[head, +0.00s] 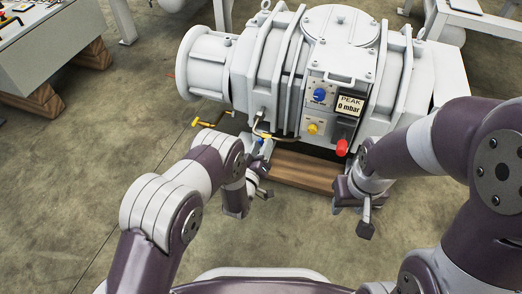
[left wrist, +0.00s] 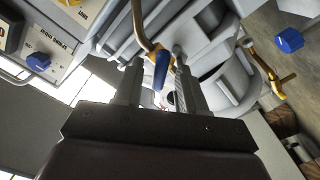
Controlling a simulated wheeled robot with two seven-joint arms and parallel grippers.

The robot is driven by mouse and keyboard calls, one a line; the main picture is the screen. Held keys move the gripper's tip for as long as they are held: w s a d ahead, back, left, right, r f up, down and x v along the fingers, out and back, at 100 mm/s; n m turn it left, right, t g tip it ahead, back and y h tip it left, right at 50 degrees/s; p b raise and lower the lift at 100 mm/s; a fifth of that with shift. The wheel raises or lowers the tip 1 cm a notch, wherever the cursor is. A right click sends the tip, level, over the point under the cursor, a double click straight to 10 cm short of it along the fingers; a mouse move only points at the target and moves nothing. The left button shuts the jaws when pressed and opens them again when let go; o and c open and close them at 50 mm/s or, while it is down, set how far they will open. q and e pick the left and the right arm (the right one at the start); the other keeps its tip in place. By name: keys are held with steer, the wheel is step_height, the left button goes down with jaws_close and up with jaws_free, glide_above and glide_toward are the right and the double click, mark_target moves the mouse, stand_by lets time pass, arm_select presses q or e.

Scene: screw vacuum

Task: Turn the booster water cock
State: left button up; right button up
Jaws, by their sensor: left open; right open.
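A small cock with a blue lever (left wrist: 161,70) and a yellow body on a thin bent pipe shows in the left wrist view. It appears between the two fingers of my left gripper (left wrist: 160,85), which is open; contact cannot be told. In the head view a yellow and blue fitting (head: 265,138) sits low on the grey pump, just above my left gripper (head: 264,178). A yellow T-shaped handle (head: 202,123) sticks out left of it and also shows in the left wrist view (left wrist: 280,82). My right gripper (head: 366,215) is open and empty, below the pump's front right.
The big grey booster pump (head: 340,25) carries a panel with a blue knob (head: 320,95), a yellow knob (head: 312,128), a red knob (head: 342,147) and a display (head: 350,105). It stands above a wooden beam (head: 310,172). A grey bench (head: 45,50) stands at left; floor between is clear.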

arm_select(q)
jaws_close()
steer(key=shift+f+n+p, duration=0.2)
steer(key=shift+n+p, duration=1.4)
steer(key=shift+n, duration=3.3)
jaws_free()
